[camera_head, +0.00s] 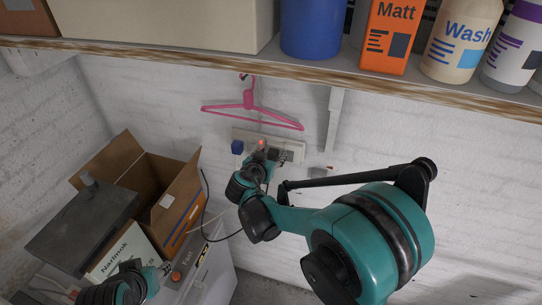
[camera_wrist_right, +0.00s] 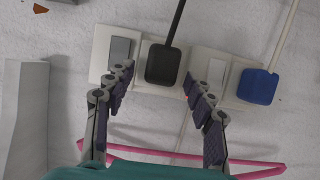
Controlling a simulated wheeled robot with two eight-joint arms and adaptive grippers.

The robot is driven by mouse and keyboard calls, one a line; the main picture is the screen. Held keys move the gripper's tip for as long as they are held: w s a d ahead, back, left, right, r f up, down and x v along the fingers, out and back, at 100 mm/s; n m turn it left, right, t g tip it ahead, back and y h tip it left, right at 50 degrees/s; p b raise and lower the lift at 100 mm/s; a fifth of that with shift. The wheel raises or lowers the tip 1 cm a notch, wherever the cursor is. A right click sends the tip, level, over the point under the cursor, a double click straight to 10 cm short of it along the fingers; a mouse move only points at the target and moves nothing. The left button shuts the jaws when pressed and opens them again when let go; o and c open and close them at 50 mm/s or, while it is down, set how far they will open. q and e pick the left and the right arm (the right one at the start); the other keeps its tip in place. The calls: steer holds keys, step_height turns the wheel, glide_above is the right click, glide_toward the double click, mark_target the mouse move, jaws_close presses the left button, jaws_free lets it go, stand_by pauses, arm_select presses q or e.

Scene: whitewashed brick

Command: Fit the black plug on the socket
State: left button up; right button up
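The black plug (camera_wrist_right: 163,63) with its black cable is against a white socket plate (camera_wrist_right: 151,90) in the right wrist view. I cannot tell how deep it sits. My right gripper (camera_wrist_right: 157,80) is open, with its two fingertips apart on either side of the plug; I see no finger touching it. In the head view my right gripper (camera_head: 266,153) is at the wall socket strip (camera_head: 240,135) and hides part of it. My left gripper (camera_head: 165,268) is low at the left, near the boxes, away from the socket; its fingers are too small to read.
A blue plug (camera_wrist_right: 257,86) sits at one end of the strip. A pink hanger (camera_head: 250,108) hangs just above it. A shelf (camera_head: 200,49) with bottles and boxes crosses the top. An open cardboard box (camera_head: 119,152) and a grey box (camera_head: 75,230) stand at left.

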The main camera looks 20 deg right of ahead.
steer(key=v, duration=1.2)
stand_by(0.3)
steer(key=s+d+f+n+g+y+b, duration=0.3)
steer(key=s+d+f+b, duration=0.3)
steer(key=s+f+b, duration=0.5)
steer(key=s+a+f+n+g+y+b, duration=0.1)
steer(key=s+f+n+y+b, duration=0.2)
steer(key=s+f, duration=0.5)
step_height(320, 180, down, 4)
steer(key=shift+f+n+y+b, duration=0.1)
steer(key=shift+n+y+b, duration=0.3)
steer(key=shift+y+b, duration=0.6)
steer(key=shift+s+a, duration=0.1)
steer(key=shift+a, duration=0.05)
